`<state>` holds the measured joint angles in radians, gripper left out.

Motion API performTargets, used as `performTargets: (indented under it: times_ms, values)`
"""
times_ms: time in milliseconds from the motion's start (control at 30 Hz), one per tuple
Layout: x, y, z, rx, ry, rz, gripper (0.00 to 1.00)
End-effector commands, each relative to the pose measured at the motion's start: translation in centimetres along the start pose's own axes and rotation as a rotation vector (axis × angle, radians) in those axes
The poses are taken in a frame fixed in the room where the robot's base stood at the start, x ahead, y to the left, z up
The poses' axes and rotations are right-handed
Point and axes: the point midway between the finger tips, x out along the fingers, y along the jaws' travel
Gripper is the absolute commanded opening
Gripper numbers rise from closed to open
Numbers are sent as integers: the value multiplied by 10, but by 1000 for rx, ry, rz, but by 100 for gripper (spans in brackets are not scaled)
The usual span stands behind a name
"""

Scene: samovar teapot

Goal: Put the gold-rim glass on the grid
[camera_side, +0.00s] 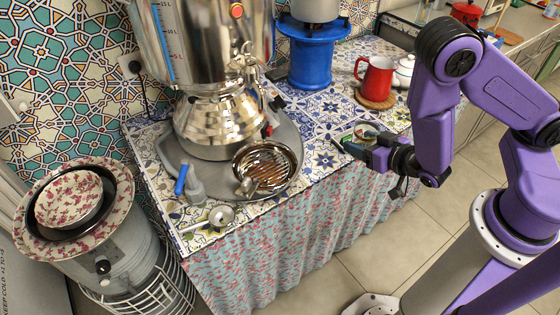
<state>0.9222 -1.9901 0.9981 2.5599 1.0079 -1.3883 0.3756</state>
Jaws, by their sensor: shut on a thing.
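The grid (268,168) is a round slatted drip grate in a dark metal bowl, at the front of the samovar (222,125) on a grey round tray (293,133). My gripper (348,143) is at the right of the tiled counter, to the right of the grid and apart from it. It is shut on what appears to be the gold-rim glass (366,131), a small round-rimmed shape at the fingers. Most of the glass is hidden by the gripper, and its tilt and height above the counter cannot be told.
A red mug (376,77) on a wooden coaster and a white teapot (404,70) stand behind my gripper. A blue stand (310,55) is behind the tray. A small strainer (221,216) lies at the counter's front left. Tiled counter lies clear between gripper and tray.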

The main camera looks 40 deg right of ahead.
Motion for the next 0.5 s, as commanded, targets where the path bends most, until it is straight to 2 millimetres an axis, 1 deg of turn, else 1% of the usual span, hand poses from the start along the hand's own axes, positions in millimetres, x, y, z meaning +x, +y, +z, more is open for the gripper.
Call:
performTargets:
  times_ms: [33,233,500]
  values:
    - [2,-9,-6,0,5,-6,30]
    - [9,-43,-25,-7,10,-17,30]
    - [10,-92,-46,-13,6,-34,30]
